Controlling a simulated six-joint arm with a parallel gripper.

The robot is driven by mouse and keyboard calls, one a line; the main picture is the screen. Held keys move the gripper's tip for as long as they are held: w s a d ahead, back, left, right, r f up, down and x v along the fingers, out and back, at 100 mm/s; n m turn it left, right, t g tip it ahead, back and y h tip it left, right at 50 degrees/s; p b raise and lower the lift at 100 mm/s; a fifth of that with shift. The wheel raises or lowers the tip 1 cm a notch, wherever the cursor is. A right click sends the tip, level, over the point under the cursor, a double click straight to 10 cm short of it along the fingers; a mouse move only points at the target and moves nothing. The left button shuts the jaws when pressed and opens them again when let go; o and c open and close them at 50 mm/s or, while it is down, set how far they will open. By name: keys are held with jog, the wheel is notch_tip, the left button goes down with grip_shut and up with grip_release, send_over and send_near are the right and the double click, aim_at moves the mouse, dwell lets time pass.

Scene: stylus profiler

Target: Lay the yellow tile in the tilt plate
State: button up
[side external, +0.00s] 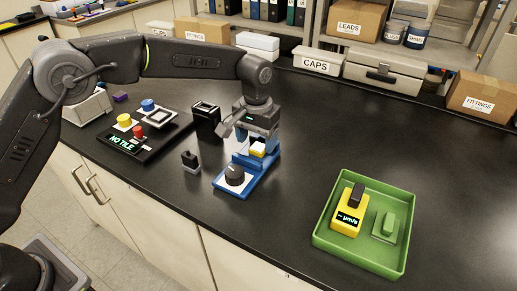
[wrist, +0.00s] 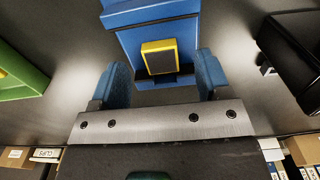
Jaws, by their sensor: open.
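The blue tilt plate (side external: 241,163) stands on the bench under my gripper, with a dark round knob (side external: 234,176) at its front end. The yellow tile (side external: 257,149) lies on the plate; in the wrist view the tile (wrist: 149,46) has a yellow rim and a dark face, and its lower edge is by a dark ledge of the plate (wrist: 132,42). My gripper (wrist: 162,75) is open. Its blue fingers are apart, one on each side of the tile in that view, with gaps between. Whether the tile is fully seated I cannot tell.
A black station (side external: 128,148) reading "NO TILE" stands at left, with a black holder (side external: 206,121) and a small black-topped block (side external: 190,161) nearer. A green tray (side external: 324,240) at right holds a yellow meter (side external: 345,222) and a green piece (side external: 386,225). Bench between is clear.

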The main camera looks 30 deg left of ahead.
aim_at(258, 149)
jog(key=shift+f, duration=1.25)
jog(key=shift+c, duration=0.5)
jog(key=c, duration=0.9)
